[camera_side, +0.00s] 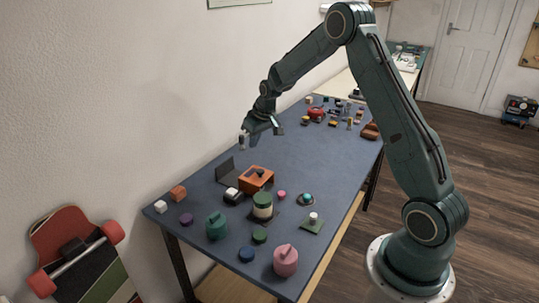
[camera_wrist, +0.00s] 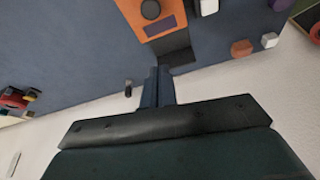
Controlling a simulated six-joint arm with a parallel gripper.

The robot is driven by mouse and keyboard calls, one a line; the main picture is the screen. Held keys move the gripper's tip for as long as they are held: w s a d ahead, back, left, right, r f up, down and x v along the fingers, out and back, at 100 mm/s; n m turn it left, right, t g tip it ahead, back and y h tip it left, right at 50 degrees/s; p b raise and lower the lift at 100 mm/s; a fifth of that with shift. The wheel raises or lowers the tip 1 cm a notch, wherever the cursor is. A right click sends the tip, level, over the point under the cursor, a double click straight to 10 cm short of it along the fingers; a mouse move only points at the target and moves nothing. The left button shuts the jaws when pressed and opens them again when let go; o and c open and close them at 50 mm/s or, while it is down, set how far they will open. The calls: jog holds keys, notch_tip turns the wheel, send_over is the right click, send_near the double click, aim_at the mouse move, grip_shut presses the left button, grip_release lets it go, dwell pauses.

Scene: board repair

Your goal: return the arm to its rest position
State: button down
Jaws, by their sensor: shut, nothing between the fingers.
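My arm reaches from its base at the lower right in the side view, up and over the blue-topped table (camera_side: 290,160). My gripper (camera_side: 261,125) hangs in the air over the table's wall-side edge, clear of the orange box (camera_side: 256,179). In the wrist view my gripper's two fingers (camera_wrist: 158,76) are close together, shut and empty. The orange box (camera_wrist: 145,12) with a dark round part shows beyond the fingertips. A dark flat panel (camera_wrist: 174,48) lies beside it.
Pots and small blocks, including a green pot (camera_side: 216,226) and a pink pot (camera_side: 286,261), crowd the near end. A red item (camera_side: 316,113) and other small pieces stand farther back. The white wall (camera_side: 110,100) is close on the left. The mid-table is mostly clear.

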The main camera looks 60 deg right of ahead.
jog(key=shift+v, duration=1.05)
jog(key=s+a+r+n, duration=0.1)
jog(key=s+a+r, duration=1.3)
jog(key=r, duration=0.3)
jog(key=s+a, duration=0.3)
jog(key=s, duration=0.7)
jog(key=s+a+t, duration=0.1)
jog(key=s+a, duration=0.3)
jog(key=s, duration=0.5)
jog(key=shift+s+r+n+y, duration=0.3)
jog(key=shift+s+r+n, duration=0.05)
jog(key=shift+s+n, duration=0.05)
